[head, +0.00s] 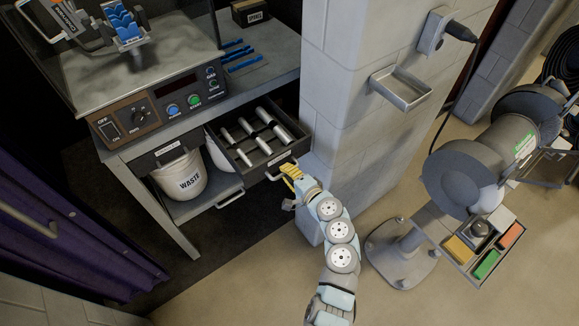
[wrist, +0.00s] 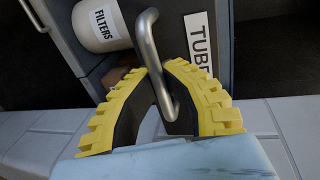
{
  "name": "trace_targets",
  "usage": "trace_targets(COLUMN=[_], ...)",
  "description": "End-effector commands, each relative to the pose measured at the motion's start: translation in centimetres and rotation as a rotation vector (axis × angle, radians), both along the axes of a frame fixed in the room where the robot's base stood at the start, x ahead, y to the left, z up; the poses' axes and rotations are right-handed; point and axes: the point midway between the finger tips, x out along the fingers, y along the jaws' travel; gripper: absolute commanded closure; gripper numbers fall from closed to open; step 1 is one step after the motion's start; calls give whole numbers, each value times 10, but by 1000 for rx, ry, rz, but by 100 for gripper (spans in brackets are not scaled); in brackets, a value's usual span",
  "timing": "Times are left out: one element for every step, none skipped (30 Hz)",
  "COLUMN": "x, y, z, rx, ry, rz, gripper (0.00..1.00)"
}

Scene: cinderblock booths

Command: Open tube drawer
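The tube drawer (head: 262,165) is pulled out of the workbench, and several metal tubes (head: 262,132) lie inside it. Its curved metal handle (wrist: 147,40) is on the dark front panel, beside a white label reading "TUBE" (wrist: 201,45), partly cut off. My gripper (wrist: 157,70) has its yellow-and-black fingers on either side of the handle bar, tips close against it; it appears shut on the handle. In the head view my gripper (head: 288,172) is at the drawer's front, and the fingers hide part of the handle there.
A waste bin (head: 181,176) stands below the bench, left of the drawer. A white container labelled "FILTERS" (wrist: 99,24) shows beside the drawer front. A block pillar (head: 340,110) stands close right. A grinder-like machine (head: 470,165) is farther right. Floor is clear in front.

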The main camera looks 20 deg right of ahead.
Motion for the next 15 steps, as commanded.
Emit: trace_targets(x=[0,0,0,0,0,0,0,0,0,0,0,0,0,0,0], y=[0,0,0,0,0,0,0,0,0,0,0,0,0,0,0], z=[1,1,1,1,1,1,1,1,1,1,1,1,1,1,1], rx=[-1,-1,0,-1,-1,-1,-1,0,0,0,0,-1,-1,0,0], ry=[-1,-1,-2,-1,-1,-1,-1,-2,-2,-2,-2,-1,-1,-1,-1], rz=[0,0,0,0,0,0,0,0,0,0,0,0,0,0,0], gripper=[100,100,100,100,100,100,100,100,100,88,79,67,61,61,61])
